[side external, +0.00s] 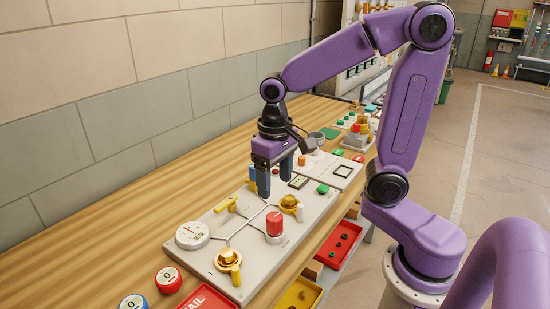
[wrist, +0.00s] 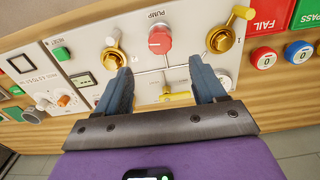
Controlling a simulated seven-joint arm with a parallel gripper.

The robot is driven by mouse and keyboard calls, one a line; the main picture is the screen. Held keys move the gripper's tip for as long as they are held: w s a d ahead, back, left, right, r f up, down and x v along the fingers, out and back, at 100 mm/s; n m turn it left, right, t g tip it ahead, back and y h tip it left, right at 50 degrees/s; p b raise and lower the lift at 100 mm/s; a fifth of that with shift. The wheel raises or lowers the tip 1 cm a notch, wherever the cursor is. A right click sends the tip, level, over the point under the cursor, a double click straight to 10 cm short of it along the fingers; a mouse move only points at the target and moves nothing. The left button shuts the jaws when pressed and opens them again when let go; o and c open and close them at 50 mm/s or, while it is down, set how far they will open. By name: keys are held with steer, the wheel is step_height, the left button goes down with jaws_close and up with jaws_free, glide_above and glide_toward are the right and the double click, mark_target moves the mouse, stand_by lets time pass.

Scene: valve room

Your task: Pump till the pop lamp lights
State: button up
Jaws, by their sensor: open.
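The red pump knob (side external: 274,224), a plunger with a white base, stands on the pale panel (side external: 252,262). It also shows in the wrist view, under the PUMP label (wrist: 159,40). My gripper (side external: 275,187) is open and empty above the panel, behind the knob and apart from it. In the wrist view its fingertips (wrist: 164,76) point at the panel, with a yellow handle (wrist: 176,96) seen between them. A brass valve with a yellow handle (side external: 229,260) and another brass fitting (side external: 289,203) flank the knob. I cannot identify the pop lamp or whether it is lit.
A white round gauge (side external: 193,235), a small display (side external: 298,182) and a green reset button (side external: 323,188) are on the panel. The FAIL pad (side external: 208,298) and counter buttons (side external: 168,279) lie nearer. Bare wooden bench (side external: 130,215) runs along the wall.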

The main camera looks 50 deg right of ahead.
step_height(320, 180, up, 5)
glide_above(276, 217)
steer(key=shift+a, duration=0.1)
stand_by(0.6)
step_height(276, 217, down, 16)
steer(key=n, duration=1)
steer(key=shift+f+n, duration=0.25)
steer(key=shift+n, duration=0.15)
steer(key=c, duration=1)
